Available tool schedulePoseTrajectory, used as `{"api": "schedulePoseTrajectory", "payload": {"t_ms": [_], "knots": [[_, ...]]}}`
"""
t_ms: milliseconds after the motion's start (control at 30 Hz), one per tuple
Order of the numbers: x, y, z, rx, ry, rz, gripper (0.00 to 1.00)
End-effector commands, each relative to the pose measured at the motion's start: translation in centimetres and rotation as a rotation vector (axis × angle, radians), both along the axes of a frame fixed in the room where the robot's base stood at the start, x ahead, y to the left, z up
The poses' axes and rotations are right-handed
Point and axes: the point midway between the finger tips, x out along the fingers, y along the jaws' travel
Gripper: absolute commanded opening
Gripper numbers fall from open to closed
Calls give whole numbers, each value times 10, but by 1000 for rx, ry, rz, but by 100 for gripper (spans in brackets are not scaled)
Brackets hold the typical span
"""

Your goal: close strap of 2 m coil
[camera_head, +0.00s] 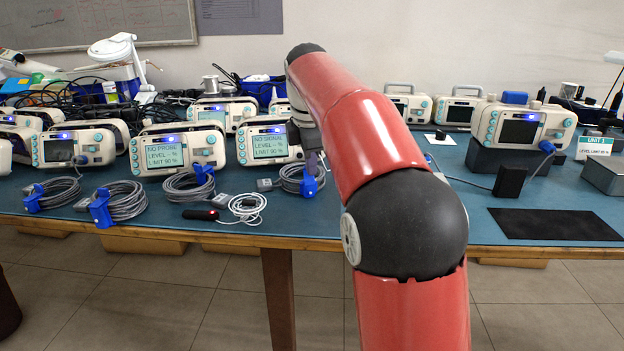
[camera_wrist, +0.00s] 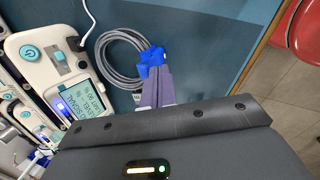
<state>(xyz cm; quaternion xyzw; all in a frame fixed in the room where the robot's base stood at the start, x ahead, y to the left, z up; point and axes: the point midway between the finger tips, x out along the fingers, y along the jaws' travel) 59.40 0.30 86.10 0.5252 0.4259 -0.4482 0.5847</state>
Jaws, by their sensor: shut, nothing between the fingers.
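A grey cable coil (camera_head: 292,178) lies on the blue bench mat below my gripper (camera_head: 314,167). It also shows in the wrist view (camera_wrist: 108,68), with its blue strap (camera_wrist: 149,57) on the coil's right side. In the wrist view my gripper (camera_wrist: 158,78) is shut and empty, its purple-grey fingertips right at the strap. I cannot tell whether they touch it. In the head view my gripper partly hides this strap (camera_head: 309,187). Similar coils with blue straps lie to the left: one (camera_head: 185,188), another (camera_head: 125,203), and one far left (camera_head: 60,193). No length marking is readable.
A monitor reading NO SIGNAL (camera_head: 268,145) stands just behind the coil. A thin white cable (camera_head: 248,207) with a black probe lies near the front edge. More monitors crowd the back. A black pad (camera_head: 555,224) lies at the right, with bare mat left of it.

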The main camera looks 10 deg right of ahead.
Motion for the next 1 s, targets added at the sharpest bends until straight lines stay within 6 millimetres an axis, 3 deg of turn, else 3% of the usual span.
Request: {"api": "schedulePoseTrajectory", "payload": {"t_ms": [1000], "knots": [[21,1,0,0,0,0,0]]}}
